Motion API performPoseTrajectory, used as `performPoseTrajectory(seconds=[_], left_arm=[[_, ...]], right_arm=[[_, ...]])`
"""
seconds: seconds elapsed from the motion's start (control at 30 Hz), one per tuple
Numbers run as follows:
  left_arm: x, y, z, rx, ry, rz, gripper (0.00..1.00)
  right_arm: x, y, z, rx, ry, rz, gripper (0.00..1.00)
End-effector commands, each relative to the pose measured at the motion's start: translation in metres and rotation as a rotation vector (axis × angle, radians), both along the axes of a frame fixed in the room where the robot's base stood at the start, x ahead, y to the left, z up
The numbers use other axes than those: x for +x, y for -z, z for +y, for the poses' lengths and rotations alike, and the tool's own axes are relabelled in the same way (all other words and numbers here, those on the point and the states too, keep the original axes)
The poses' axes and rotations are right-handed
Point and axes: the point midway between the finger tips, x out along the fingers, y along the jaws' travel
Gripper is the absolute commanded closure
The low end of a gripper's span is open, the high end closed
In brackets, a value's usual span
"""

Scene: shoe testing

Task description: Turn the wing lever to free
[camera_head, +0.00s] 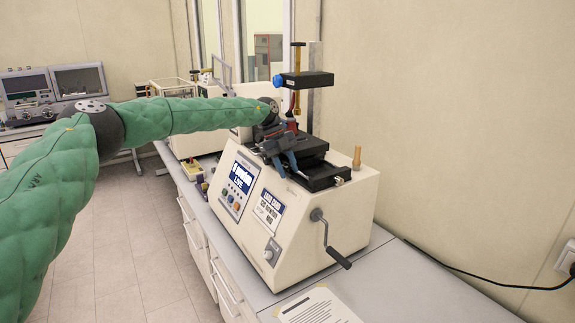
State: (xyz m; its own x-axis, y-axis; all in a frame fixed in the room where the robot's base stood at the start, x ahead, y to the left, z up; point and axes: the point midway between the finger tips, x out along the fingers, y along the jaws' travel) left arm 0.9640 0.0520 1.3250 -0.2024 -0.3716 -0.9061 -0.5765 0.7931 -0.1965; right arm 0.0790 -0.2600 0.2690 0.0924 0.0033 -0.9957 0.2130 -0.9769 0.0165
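The cream testing machine (312,222) stands on the bench, with a black carriage (318,178) on its top. My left arm comes in from the left, and my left gripper (290,168) is over the near left side of this carriage, pointing down and to the right. Its fingers are small and dark against the black parts, so I cannot tell whether they are open or hold anything. I cannot pick out a wing lever for certain; the gripper may hide it. A blue knob (278,81) sits on the black block (305,80) above the gripper. My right gripper is out of view.
A crank handle (332,243) sticks out of the machine's front, and a brass peg (357,157) stands on its top. A paper sheet (318,307) lies on the bench (405,290). The wall is close on the right. The bench right of the machine is clear except for a black cable.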

Motion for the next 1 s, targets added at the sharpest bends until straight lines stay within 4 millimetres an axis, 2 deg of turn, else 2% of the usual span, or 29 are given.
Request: performPoseTrajectory(seconds=[0.37,0.57,1.0], left_arm=[[-0.0012,0.0057,-0.0020,0.000,0.000,0.000,0.66],[-0.0012,0.0056,-0.0019,0.000,0.000,0.000,1.00],[0.0002,0.0054,-0.0010,-0.028,-0.002,0.038,1.00]], right_arm=[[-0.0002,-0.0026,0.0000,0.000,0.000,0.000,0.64],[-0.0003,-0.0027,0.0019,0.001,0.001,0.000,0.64],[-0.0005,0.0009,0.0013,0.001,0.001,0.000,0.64]])
